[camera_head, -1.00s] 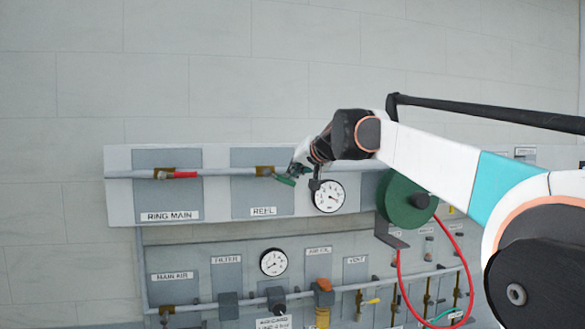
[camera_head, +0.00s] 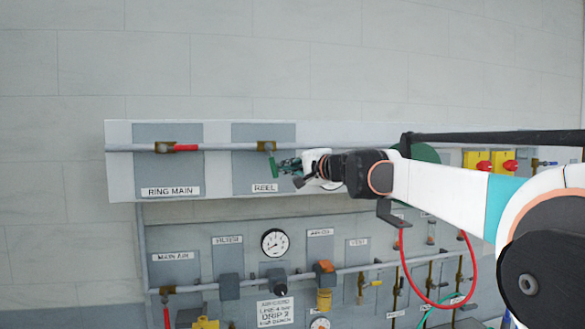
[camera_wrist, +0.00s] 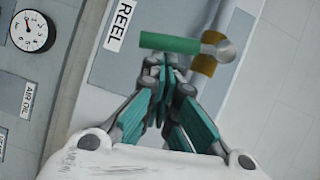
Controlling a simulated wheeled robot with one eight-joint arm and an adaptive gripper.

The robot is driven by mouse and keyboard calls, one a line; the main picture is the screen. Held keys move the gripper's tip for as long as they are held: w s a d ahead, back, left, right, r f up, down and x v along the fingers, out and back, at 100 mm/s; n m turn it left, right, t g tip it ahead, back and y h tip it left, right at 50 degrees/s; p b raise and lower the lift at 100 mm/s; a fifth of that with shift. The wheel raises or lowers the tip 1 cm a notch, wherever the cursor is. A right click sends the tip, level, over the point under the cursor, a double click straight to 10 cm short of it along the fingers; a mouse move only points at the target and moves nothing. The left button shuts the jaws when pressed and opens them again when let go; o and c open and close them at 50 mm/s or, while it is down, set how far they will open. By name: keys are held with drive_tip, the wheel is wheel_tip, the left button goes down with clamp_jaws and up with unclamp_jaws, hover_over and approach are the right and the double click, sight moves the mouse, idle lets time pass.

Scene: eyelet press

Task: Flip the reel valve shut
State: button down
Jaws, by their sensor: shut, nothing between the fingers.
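The reel valve sits on the upper pipe above the REEL label (camera_head: 264,188). Its brass body (camera_head: 266,146) carries a green lever (camera_head: 274,168) that points mostly down across the pipe, leaning a little to the right. In the wrist view the green lever (camera_wrist: 170,43) lies just beyond my fingertips, with the brass body (camera_wrist: 203,64) to its right. My gripper (camera_head: 280,166) is shut and empty, at the right side of the lever; it also shows in the wrist view (camera_wrist: 160,72). I cannot tell whether the fingertips touch the lever.
The ring main valve (camera_head: 185,147), with its red lever along the pipe, is to the left. A green reel (camera_head: 428,153) with a red hose (camera_head: 402,255) is partly behind my arm. A lower panel holds a gauge (camera_head: 274,242) and several valves. A gauge (camera_wrist: 33,31) shows in the wrist view.

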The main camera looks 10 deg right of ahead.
drive_tip(key=shift+a+f+m+b, duration=0.3)
drive_tip(key=shift+a+f+m, duration=0.15)
drive_tip(key=shift+a, duration=0.15)
idle(0.3)
